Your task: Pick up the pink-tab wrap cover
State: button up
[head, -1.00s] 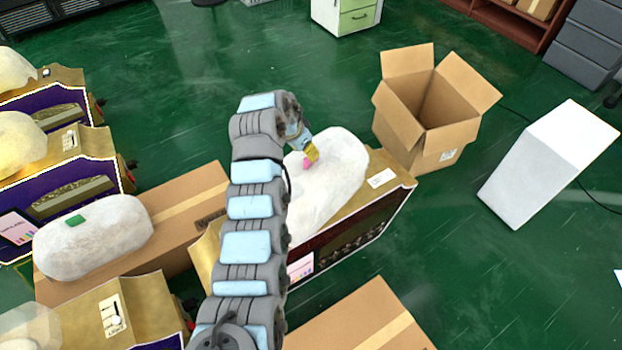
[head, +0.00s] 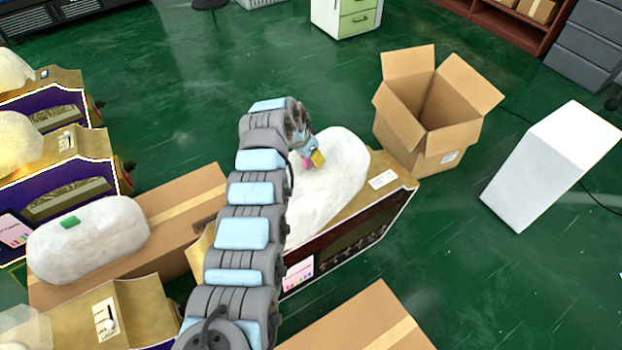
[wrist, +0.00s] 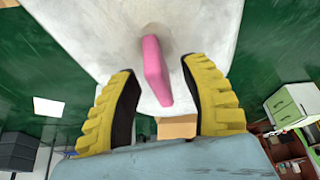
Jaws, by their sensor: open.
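The pink-tab wrap cover (head: 340,178) is a white, rounded, lumpy cover lying on top of a gold and dark box. Its pink tab (wrist: 155,68) stands up from the white surface in the wrist view, and a small part of it shows in the head view (head: 306,164). My gripper (wrist: 156,100) is open, with a yellow ridged finger on each side of the tab in the wrist view. The tab lies between the fingers, apart from both. In the head view my gripper (head: 314,160) is low over the cover, and my arm hides the cover's left part.
A green-tab wrap cover (head: 95,240) lies on a cardboard box to the left. An open empty carton (head: 430,140) stands just beyond the gold box (head: 395,190). A white slanted block (head: 545,165) stands at right.

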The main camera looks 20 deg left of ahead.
jog(key=shift+f, duration=0.1)
grip_shut()
dwell(0.5)
